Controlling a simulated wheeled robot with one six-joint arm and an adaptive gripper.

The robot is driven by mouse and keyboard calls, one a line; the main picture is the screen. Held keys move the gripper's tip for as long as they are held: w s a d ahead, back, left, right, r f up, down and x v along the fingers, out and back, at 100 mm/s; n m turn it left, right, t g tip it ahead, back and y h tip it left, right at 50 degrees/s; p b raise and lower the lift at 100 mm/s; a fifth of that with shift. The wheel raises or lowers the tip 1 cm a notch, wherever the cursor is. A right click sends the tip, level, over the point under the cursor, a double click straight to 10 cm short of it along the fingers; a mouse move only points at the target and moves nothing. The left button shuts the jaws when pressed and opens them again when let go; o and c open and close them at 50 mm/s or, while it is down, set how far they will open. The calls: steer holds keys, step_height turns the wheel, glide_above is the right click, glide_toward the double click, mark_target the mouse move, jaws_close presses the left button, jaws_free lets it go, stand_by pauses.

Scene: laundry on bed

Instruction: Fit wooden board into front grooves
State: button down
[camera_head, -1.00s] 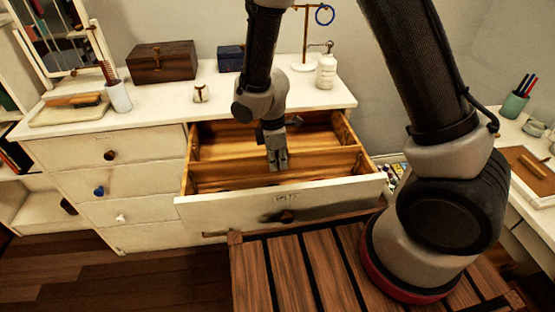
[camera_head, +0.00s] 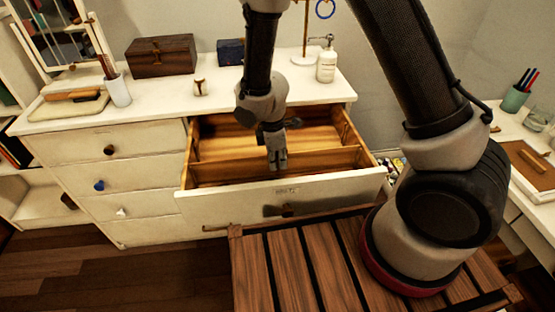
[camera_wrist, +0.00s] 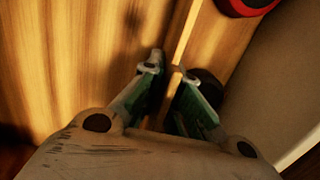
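The wooden board (camera_head: 225,165) stands on edge across the inside of the open drawer (camera_head: 285,197), a short way behind its front panel. My gripper (camera_head: 277,165) points down into the drawer at about the middle of the board. In the wrist view, the fingers (camera_wrist: 172,80) lie on both sides of the board's thin upper edge (camera_wrist: 185,38), closed on it. The front grooves are not clearly visible. I cannot tell whether the board's ends sit in them.
The white dresser top (camera_head: 170,98) holds a dark wooden box (camera_head: 161,56), a bottle (camera_head: 326,65) and a brush cup (camera_head: 118,90). A slatted wooden surface (camera_head: 300,270) lies before the drawer. A desk (camera_head: 530,140) stands at the right.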

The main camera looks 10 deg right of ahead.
steer(key=shift+f, duration=0.35)
steer(key=c, duration=1.6)
jaws_free()
steer(key=shift+o, duration=0.2)
steer(key=r, duration=0.8)
steer(key=a+r, duration=0.1)
steer(key=r, duration=0.3)
